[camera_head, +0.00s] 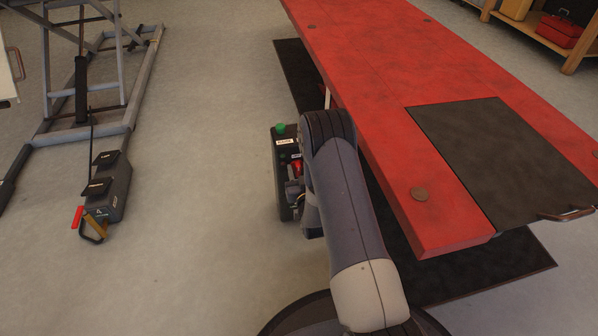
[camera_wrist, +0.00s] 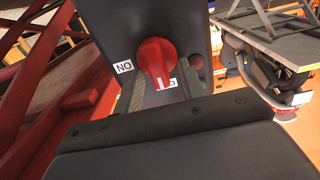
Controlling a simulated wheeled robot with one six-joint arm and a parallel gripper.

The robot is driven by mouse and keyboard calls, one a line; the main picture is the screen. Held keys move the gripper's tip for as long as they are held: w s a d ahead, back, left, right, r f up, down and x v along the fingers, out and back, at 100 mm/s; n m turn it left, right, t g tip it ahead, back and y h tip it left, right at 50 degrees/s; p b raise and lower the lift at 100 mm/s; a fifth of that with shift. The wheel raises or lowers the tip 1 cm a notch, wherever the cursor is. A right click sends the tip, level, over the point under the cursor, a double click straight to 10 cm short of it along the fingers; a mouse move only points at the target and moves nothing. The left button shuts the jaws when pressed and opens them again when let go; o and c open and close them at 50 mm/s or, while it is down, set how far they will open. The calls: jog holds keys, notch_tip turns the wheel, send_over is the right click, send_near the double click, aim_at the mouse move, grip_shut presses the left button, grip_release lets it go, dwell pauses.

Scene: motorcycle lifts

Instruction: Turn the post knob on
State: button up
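The dark control post (camera_head: 284,150) stands left of the red lift table in the head view, with a green button (camera_head: 280,128) on top. Its red knob (camera_head: 297,166) shows partly beside my arm. In the wrist view the red knob (camera_wrist: 156,58) is large on the post's dark face (camera_wrist: 110,30). A white label, apparently ON upside down (camera_wrist: 124,67), is left of it. A second label (camera_wrist: 168,83) is partly covered by the knob's lower end. My gripper (camera_wrist: 166,90) is open, its fingers at either side of the knob's lower end. Contact is unclear.
The red lift table (camera_head: 400,130) stands close on the right, with a dark mat (camera_head: 480,268) under it. A grey lift frame (camera_head: 85,130) with a pedal unit (camera_head: 108,190) stands at the left. The floor between is clear.

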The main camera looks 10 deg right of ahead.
jog(key=shift+c, duration=0.5)
grip_shut()
jog(key=shift+m, duration=0.3)
jog(key=m, duration=0.3)
jog(key=shift+d+m, duration=0.25)
jog(key=shift+m, duration=0.05)
jog(key=m, duration=0.4)
jog(key=f+m, duration=0.1)
jog(key=m, duration=0.8)
jog(key=shift+d+f+m, duration=0.2)
jog(key=shift+d+m, duration=0.1)
jog(key=shift+d, duration=0.1)
